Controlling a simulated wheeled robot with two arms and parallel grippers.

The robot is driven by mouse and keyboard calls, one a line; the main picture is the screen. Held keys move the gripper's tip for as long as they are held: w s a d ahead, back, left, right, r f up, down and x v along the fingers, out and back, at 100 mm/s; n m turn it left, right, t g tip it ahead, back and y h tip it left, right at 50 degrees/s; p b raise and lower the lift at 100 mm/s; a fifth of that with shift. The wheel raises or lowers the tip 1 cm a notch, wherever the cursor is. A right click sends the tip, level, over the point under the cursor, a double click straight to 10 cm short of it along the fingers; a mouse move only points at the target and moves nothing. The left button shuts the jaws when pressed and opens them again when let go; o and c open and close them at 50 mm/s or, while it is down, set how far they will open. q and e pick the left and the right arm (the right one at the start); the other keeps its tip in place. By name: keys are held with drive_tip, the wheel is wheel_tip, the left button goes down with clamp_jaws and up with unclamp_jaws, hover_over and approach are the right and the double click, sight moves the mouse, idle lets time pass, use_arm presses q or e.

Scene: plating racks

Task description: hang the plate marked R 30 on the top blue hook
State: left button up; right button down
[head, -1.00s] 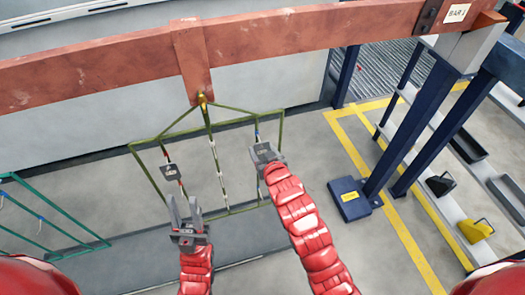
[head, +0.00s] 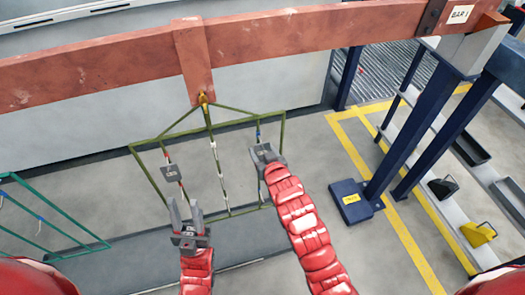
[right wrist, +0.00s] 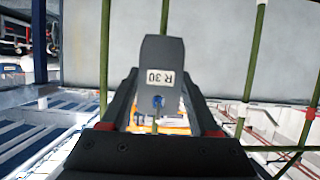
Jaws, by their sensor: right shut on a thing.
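The dark grey plate marked R 30 (right wrist: 162,60) is between the fingers of my right gripper (right wrist: 166,118), its label facing the wrist camera. In the head view my right gripper (head: 268,160) holds this plate (head: 262,150) at the right rod of the green rack (head: 135,158). The top blue hook (head: 258,134) shows just above the plate. In the right wrist view, blue (right wrist: 158,101) shows at the plate's hole; I cannot tell whether the hook passes through it. My left gripper (head: 187,212) is open and empty, low by the rack's left side.
Another dark plate (head: 170,173) hangs by the red mark on the rack's left rod, above my left gripper. The rack hangs from a rusty beam (head: 270,33). A teal rack (head: 60,222) is at the left.

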drive_tip(key=shift+c, duration=0.2)
unclamp_jaws()
drive_tip(key=shift+s, duration=0.15)
drive_tip(key=p+v, duration=0.9)
drive_tip(key=v, duration=0.8)
drive_tip(key=shift+p, duration=0.35)
drive_tip(key=shift+r, duration=0.1)
